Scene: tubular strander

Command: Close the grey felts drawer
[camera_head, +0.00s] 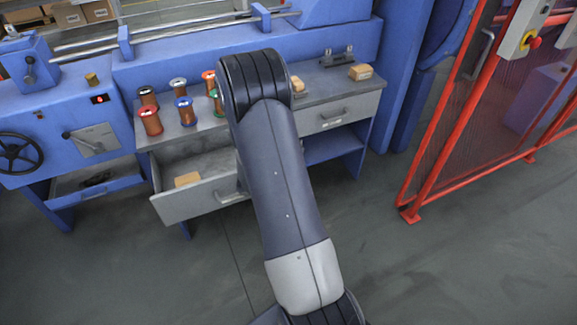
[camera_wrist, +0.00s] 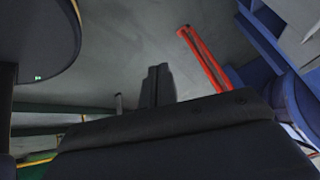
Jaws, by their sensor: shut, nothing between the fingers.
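A grey drawer (camera_head: 190,206) stands pulled open under the left part of the grey bench top, with a tan block (camera_head: 187,180) inside. Its front has a handle at the right end, partly behind my arm; any label on it cannot be read. A second grey drawer (camera_head: 338,117) to the right is shut. My gripper (camera_wrist: 158,70) shows in the wrist view, its two dark fingers together and empty. In the head view my arm hides it, so its distance from the open drawer cannot be told. The wrist view does not clearly show the drawer.
Several copper-coloured spools (camera_head: 151,122) and a tan block (camera_head: 361,72) stand on the bench top (camera_head: 320,85). A blue machine with a black handwheel (camera_head: 18,152) is at the left. A red mesh fence (camera_head: 460,110) is at the right. The floor in front is clear.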

